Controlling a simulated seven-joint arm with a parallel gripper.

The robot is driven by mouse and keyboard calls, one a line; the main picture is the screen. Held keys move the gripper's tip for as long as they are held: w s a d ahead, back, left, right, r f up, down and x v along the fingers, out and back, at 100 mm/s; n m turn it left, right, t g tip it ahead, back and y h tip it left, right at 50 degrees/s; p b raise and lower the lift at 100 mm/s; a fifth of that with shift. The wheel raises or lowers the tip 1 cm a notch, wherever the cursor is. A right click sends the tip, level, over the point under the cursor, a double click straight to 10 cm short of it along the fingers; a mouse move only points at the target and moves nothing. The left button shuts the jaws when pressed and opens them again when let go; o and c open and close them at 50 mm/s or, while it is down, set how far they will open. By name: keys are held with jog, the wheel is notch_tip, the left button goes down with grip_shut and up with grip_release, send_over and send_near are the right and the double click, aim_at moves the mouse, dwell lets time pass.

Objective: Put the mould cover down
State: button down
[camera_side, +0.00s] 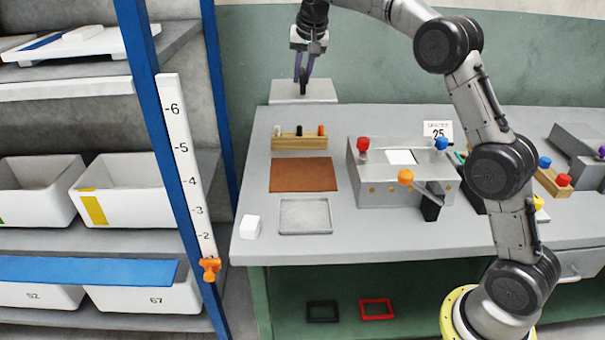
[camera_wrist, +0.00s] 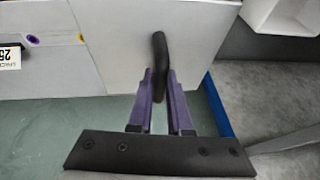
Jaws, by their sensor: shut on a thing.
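The mould cover is a flat pale grey piece (camera_side: 282,93) at the back left corner of the bench in the side view. In the wrist view its broad pale face (camera_wrist: 115,50) fills the upper middle. A black upright handle (camera_wrist: 159,45) stands on it. My gripper (camera_side: 303,75) points down, its purple fingers shut on this handle; they also show in the wrist view (camera_wrist: 159,90). I cannot tell whether the cover's underside touches the bench or is just above it.
The grey bench (camera_side: 365,225) carries a wooden peg rack (camera_side: 300,142), a brown mat (camera_side: 303,174), a shallow grey tray (camera_side: 305,216), a white block (camera_side: 250,226) and a press box (camera_side: 380,190) with coloured knobs. A shelf rack with a blue post (camera_side: 165,130) stands left.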

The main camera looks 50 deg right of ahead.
send_over(300, 169)
jog(key=s+a, duration=0.1)
jog(key=s, duration=0.1)
notch_tip(300, 169, down, 24)
jog(key=shift+w+f, duration=0.1)
jog(key=shift+f, duration=0.05)
jog(key=shift+f, duration=0.1)
jog(key=c, duration=0.8)
grip_release()
jog(key=shift+f, duration=0.15)
jog(key=shift+c, duration=0.2)
jog(key=s+a+r+n, duration=0.1)
jog(key=s+a+r, duration=0.2)
jog(key=s+r, duration=0.45)
jog(key=s+a+r+n, duration=0.15)
jog(key=s+r, duration=0.35)
jog(key=r, duration=0.5)
jog(key=s+a+n+y, duration=0.1)
jog(key=s+a+n, duration=0.2)
jog(key=s, duration=1.1)
jog(key=s+a+n+t+y, duration=0.1)
jog(key=s+a+n, duration=0.3)
jog(key=s, duration=1.1)
jog(key=shift+s+a, duration=0.3)
jog(key=shift+a, duration=0.15)
